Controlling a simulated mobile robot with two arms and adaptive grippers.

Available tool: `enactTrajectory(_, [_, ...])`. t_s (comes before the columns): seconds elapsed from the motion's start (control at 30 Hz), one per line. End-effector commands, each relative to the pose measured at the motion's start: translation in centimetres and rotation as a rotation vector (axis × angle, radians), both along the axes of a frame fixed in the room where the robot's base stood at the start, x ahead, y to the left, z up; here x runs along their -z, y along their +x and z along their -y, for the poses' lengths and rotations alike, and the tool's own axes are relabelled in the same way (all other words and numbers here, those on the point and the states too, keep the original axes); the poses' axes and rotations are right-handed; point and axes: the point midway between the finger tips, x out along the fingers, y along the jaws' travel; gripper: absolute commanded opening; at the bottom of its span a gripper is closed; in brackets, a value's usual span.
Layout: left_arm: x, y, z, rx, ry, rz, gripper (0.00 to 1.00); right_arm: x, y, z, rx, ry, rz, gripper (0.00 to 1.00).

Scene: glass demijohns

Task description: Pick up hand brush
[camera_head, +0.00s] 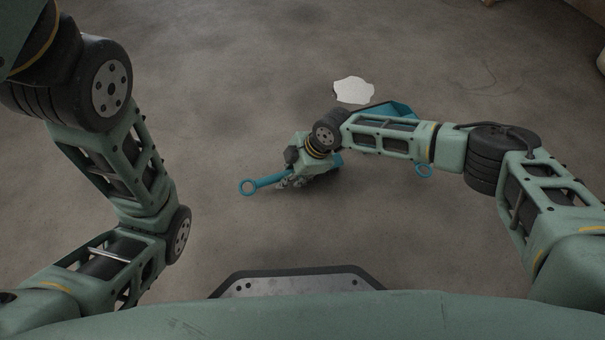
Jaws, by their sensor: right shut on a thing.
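The hand brush has a blue handle (268,181) that ends in a ring at its left end. My right gripper (291,182) is shut on this handle, low over the floor. The gripper and wrist hide much of the brush, and a bit of blue shows just right of the wrist. I cannot tell whether the brush touches the floor. My left arm is at the left of the picture, but its gripper is out of view.
A blue dustpan-like thing (398,108) lies behind my right forearm, partly hidden. A white flat patch (353,90) lies on the floor beyond. The concrete floor (230,110) left of the brush is clear.

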Motion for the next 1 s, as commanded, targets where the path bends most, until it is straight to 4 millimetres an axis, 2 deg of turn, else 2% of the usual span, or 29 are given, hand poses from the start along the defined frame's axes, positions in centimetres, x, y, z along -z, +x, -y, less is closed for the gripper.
enactTrajectory(0.27, [-1.3, 0.0, 0.0, 0.000, 0.000, -0.001, 0.38, -1.5, 0.0, -0.1, 0.000, 0.001, 0.001, 0.00])
enactTrajectory(0.5, [-4.3, 0.1, 0.0, 0.000, 0.000, -0.001, 0.38, -4.8, 0.0, -0.1, 0.000, 0.002, 0.000, 0.00])
enactTrajectory(0.83, [-6.9, 0.0, 0.0, 0.001, -0.001, 0.003, 0.38, -8.9, 6.1, 4.2, 0.005, 0.002, -0.001, 0.00])
enactTrajectory(0.9, [-6.4, 1.0, -0.1, 0.001, -0.003, -0.028, 0.38, -9.5, 7.2, 4.8, 0.004, 0.001, -0.001, 0.00])
enactTrajectory(1.0, [-6.1, 1.6, -0.1, 0.001, -0.003, -0.042, 0.38, -10.2, 8.3, 5.6, 0.003, 0.001, -0.001, 0.00])
